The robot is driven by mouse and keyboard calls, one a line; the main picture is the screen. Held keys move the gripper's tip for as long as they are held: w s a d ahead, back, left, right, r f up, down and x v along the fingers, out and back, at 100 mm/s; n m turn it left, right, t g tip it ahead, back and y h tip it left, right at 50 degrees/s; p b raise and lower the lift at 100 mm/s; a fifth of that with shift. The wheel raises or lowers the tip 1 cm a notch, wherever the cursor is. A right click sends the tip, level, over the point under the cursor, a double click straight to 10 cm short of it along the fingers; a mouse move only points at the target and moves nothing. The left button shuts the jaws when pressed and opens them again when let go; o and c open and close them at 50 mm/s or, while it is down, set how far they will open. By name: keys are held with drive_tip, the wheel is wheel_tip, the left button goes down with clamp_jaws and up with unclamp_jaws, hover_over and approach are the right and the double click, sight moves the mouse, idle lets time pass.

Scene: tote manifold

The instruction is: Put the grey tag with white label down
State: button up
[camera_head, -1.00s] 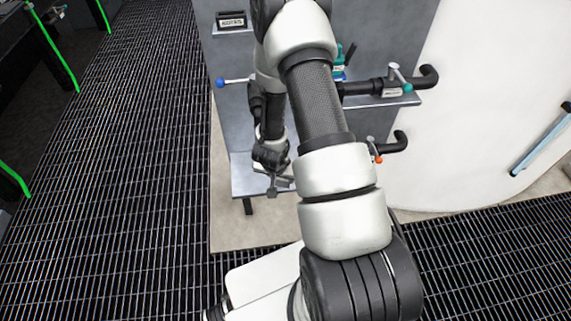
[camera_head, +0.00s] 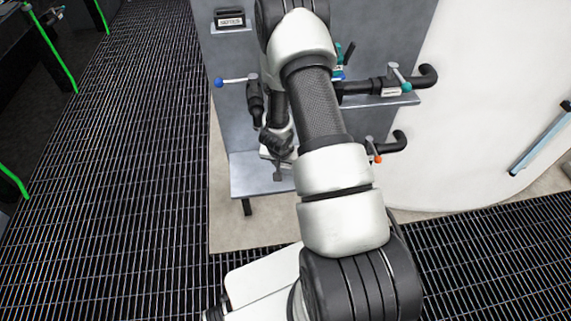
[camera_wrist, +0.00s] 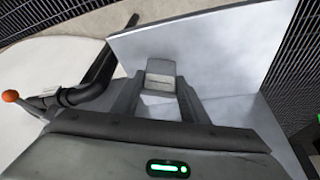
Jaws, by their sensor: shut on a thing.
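The grey tag with white label (camera_wrist: 160,70) sits between my fingers in the wrist view, its pale face showing. My gripper (camera_wrist: 158,98) is shut on it. Beyond it is the flat grey shelf (camera_wrist: 222,48); I cannot tell whether the tag touches it. In the head view my gripper (camera_head: 278,168) is over the low grey shelf (camera_head: 247,183), partly behind my arm. The tag is too small there to make out clearly.
A black pipe with an orange-tipped valve (camera_head: 377,158) is right of my gripper. Above are a teal-tipped valve (camera_head: 405,86) and a blue-tipped one (camera_head: 220,83). A labelled black block (camera_head: 230,20) is at the upper left. The low shelf's left part is bare.

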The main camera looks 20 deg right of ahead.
drive_tip(key=o, duration=1.1)
drive_tip(key=shift+c, duration=0.2)
drive_tip(key=shift+r+p, duration=0.3)
drive_tip(key=shift+p, duration=0.05)
drive_tip(key=p+v, duration=0.2)
drive_tip(key=v, duration=0.9)
drive_tip(key=shift+s+r+p, duration=0.15)
drive_tip(key=shift+r+p, duration=0.15)
drive_tip(key=shift+a, duration=0.15)
